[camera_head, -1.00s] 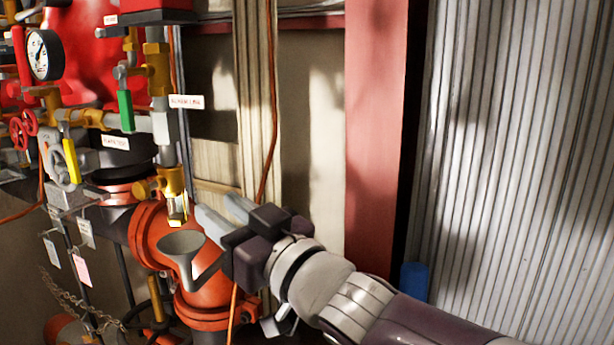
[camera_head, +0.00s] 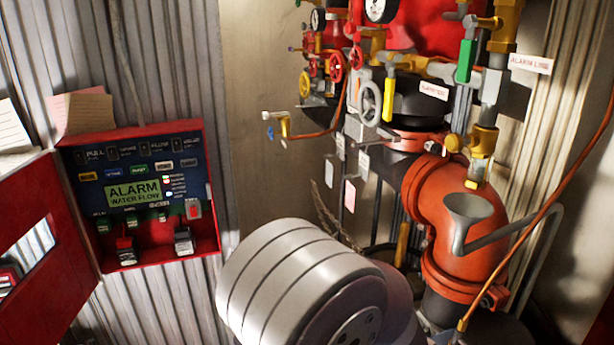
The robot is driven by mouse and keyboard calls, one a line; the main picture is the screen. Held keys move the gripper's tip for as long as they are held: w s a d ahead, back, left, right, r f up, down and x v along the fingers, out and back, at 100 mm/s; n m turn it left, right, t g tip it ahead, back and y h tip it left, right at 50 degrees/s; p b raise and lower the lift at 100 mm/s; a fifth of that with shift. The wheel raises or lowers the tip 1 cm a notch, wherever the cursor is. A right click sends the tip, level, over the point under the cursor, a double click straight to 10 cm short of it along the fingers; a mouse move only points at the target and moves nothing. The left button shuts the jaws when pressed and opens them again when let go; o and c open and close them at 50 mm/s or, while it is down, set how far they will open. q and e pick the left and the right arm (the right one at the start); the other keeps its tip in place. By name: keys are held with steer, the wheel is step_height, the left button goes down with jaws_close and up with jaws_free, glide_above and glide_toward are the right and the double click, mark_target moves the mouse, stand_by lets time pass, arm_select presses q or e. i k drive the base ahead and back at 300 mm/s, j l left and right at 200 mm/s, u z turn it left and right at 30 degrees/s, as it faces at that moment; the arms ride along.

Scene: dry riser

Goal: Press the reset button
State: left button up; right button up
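A red alarm panel (camera_head: 140,262) is on the corrugated wall at the left, with its red door (camera_head: 45,250) swung open to the left. Its dark blue face (camera_head: 88,158) carries a lit green display (camera_head: 132,193) reading "ALARM WATER FLOW". Above the display is a row of small coloured buttons, among them a yellow one (camera_head: 87,176), a blue one (camera_head: 113,172) and a green one (camera_head: 139,169). Their labels are too small to read surely, so I cannot tell which is reset. Neither gripper is in view. A large grey rounded link of my arm fills the bottom middle.
Red and orange riser pipes (camera_head: 425,200) with valves, gauges and a grey funnel (camera_head: 469,210) stand at the right. A brass fitting with a blue handle (camera_head: 270,132) sticks out between panel and pipes. Papers (camera_head: 80,112) rest on top of the panel.

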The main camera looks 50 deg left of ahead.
mark_target(143, 168)
steer(key=u, duration=2.55)
